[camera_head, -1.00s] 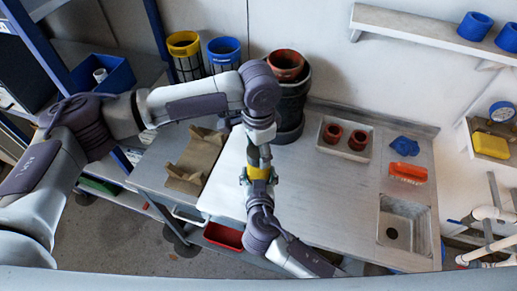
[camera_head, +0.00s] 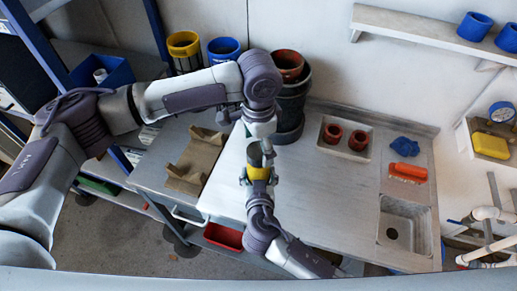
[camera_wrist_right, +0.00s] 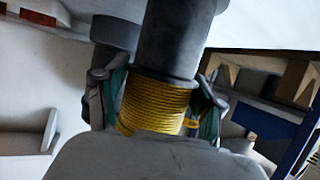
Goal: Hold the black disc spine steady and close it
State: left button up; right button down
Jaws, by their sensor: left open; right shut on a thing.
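The disc spine (camera_head: 254,155) shows as a short dark cylinder above a yellow ribbed stack (camera_head: 258,173). In the right wrist view the dark spine (camera_wrist_right: 178,40) rises from the yellow stack (camera_wrist_right: 155,106), slightly tilted in the picture. My right gripper (camera_head: 258,178) is shut around the yellow stack, one finger on each side; its fingers also show in the right wrist view (camera_wrist_right: 155,108). My left gripper (camera_head: 266,138) is open just above the spine's top. Its fingertips are small and partly hidden by my left wrist, so I cannot tell whether they touch the spine.
A bench with a sink (camera_head: 403,225) lies below. A tray (camera_head: 328,143) holds two red-brown cups. An orange brush (camera_head: 408,172) and a blue item (camera_head: 404,147) lie at right. Dark stacked pots (camera_head: 292,100) stand behind my left wrist. The bench middle is clear.

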pick_arm(q)
notch_tip(320, 180, up, 10)
jog(key=shift+f, duration=0.15)
pick_arm(e)
jog(key=shift+c, duration=0.2)
grip_release()
jog(key=shift+s, duration=0.1)
jog(key=v, duration=1.1)
jog(key=shift+s+r, duration=0.15)
jog(key=shift+s, duration=0.25)
jog(key=shift+s, duration=0.1)
